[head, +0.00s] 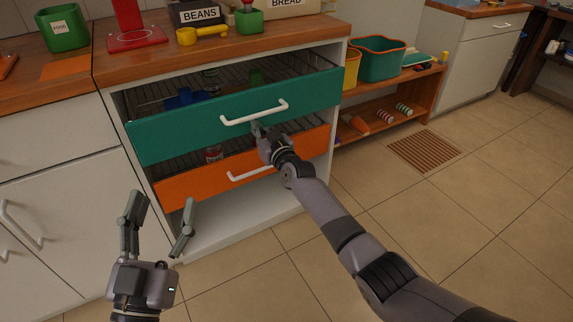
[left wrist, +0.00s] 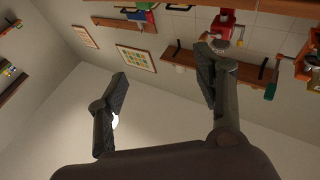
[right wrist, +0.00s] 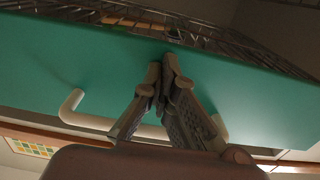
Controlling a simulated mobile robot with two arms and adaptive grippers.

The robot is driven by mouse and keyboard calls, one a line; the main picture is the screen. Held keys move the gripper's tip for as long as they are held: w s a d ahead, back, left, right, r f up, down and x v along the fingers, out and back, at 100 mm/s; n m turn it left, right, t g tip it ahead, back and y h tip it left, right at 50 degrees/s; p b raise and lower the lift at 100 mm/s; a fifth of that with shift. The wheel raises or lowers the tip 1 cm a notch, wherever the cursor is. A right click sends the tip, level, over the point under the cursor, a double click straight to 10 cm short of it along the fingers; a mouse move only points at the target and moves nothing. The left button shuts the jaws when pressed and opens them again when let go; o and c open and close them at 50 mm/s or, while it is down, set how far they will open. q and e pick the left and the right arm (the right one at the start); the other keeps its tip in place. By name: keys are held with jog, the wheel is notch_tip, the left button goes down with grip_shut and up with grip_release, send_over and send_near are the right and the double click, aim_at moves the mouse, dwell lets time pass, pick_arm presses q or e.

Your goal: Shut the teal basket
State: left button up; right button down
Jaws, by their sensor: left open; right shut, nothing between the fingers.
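The teal basket (head: 185,135) is a wire drawer with a teal front and a white handle (head: 254,112). It is pulled out of the white cabinet, and things inside show over its front. My right gripper (head: 257,128) is shut and empty, with its tips at the teal front just below the handle. In the right wrist view the shut fingertips (right wrist: 165,75) are close to the teal front (right wrist: 120,65); I cannot tell whether they touch. My left gripper (head: 165,215) is open and empty, in front of the cabinet at lower left.
The wooden counter (head: 150,60) above holds a red stand, a yellow scoop and boxes. A low shelf (head: 425,85) with bins stands at right.

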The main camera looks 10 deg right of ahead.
pick_arm(q)
jog(key=shift+s+r+t+h+b, duration=0.15)
jog(key=shift+s+r+t, duration=0.2)
jog(key=shift+r+t, duration=0.25)
jog(key=shift+s+r+t+h+b, duration=0.15)
jog(key=shift+s+r+t, duration=0.25)
jog(key=shift+r, duration=0.35)
jog(key=shift+s+r+t+h+b, duration=0.15)
jog(key=shift+s+r+t, duration=0.2)
jog(key=shift+r+t, duration=0.25)
pick_arm(e)
jog(key=shift+w+a, duration=0.2)
jog(key=shift+w, duration=0.25)
pick_arm(q)
jog(key=shift+r, duration=0.1)
jog(key=shift+s+r, duration=0.1)
